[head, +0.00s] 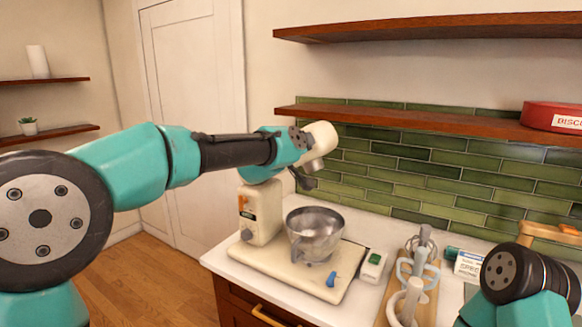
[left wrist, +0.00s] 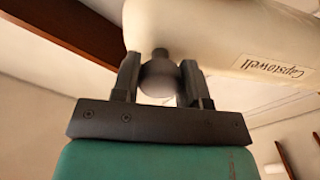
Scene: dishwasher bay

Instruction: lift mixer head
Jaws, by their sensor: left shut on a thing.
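The stand mixer has a cream head (head: 321,136) that is tilted up, well above its upright column (head: 262,212) and base plate (head: 262,262). A metal bowl (head: 315,236) stands on the base plate below. In the left wrist view the head (left wrist: 225,35) carries the lettering "Capstowell" and has a round grey knob (left wrist: 160,80) on it. My left gripper (left wrist: 160,72) is shut on this knob, one finger on each side. In the head view my left arm partly hides the mixer head and its hinge. My right gripper is out of view; only my right arm shows.
A small white and green box (head: 373,264) sits beside the mixer. Mixer attachments (head: 418,270) stand on a wooden board to the right, near a white label box (head: 468,264). A wooden shelf (head: 420,121) runs along the green tiled wall behind the raised head.

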